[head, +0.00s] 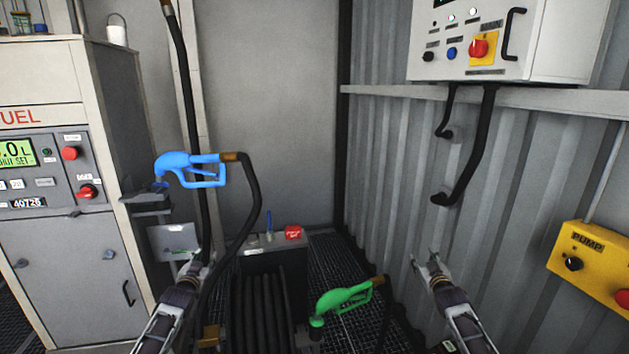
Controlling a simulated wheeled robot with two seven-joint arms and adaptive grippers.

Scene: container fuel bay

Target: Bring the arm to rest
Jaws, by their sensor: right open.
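My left gripper (198,264) is raised at the lower left, in front of the hose and a small grey plate; whether its fingers are apart is hard to make out. My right gripper (429,264) is open and empty, in front of the corrugated wall. It is apart from the green nozzle (343,298), which is lower and to its left with its spout pointing down. The blue nozzle (190,168) sits at the holder beside the fuel dispenser, above my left gripper.
The fuel dispenser (65,255) stands at the left. Black hoses (250,200) hang near my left gripper. A white control box (510,60) and a yellow pump box (592,265) are on the right. A red item (293,232) lies on a ledge at the back.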

